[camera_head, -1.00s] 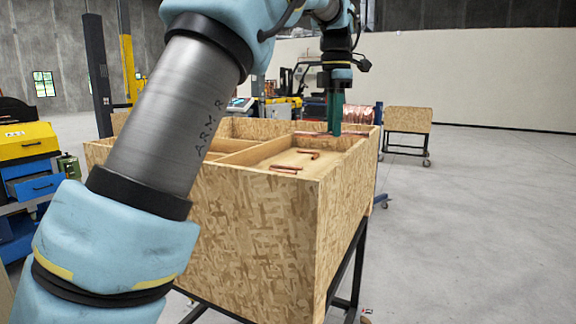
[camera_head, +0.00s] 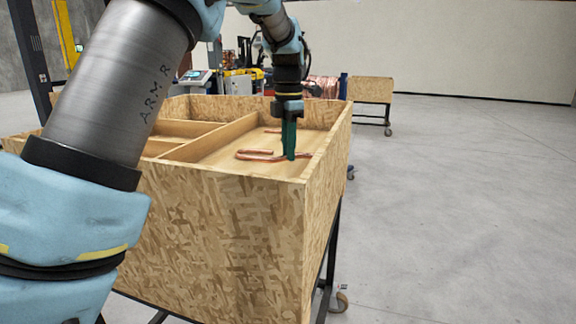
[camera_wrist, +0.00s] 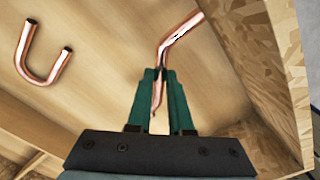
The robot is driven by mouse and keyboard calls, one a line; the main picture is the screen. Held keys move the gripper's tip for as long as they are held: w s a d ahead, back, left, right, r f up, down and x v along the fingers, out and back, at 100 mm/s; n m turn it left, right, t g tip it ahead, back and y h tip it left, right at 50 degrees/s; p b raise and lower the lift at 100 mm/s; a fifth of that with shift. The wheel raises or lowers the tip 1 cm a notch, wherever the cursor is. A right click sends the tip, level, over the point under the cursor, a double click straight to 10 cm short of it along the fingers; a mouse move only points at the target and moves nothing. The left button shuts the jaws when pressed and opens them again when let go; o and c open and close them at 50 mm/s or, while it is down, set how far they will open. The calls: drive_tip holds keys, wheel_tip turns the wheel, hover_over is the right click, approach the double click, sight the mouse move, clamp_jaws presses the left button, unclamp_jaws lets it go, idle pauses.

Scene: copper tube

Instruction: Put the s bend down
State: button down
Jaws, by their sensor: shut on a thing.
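The s bend (camera_wrist: 180,36) is a thin copper tube. In the wrist view it runs up from between the green fingers of my gripper (camera_wrist: 158,100) and bends to the upper right. My gripper is shut on it. In the head view my gripper (camera_head: 289,156) points down inside the right compartment of the wooden crate (camera_head: 235,235), low over its floor. Copper overlaps at the fingertips there, so I cannot tell whether the s bend touches the floor.
A copper U-shaped tube (camera_wrist: 42,58) lies on the compartment floor, left of my gripper. The crate's wall (camera_wrist: 262,50) is close on the right in the wrist view. A wooden divider (camera_head: 212,137) bounds the compartment on the left. Bare floor shows between the tubes.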

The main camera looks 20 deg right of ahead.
drive_tip(key=shift+f+p, duration=0.65)
drive_tip(key=shift+f, duration=2.2)
drive_tip(key=c, duration=0.8)
unclamp_jaws()
drive_tip(key=shift+f, duration=0.1)
wheel_tip(320, 180, up, 12)
drive_tip(key=b, duration=0.2)
drive_tip(key=shift+b, duration=0.35)
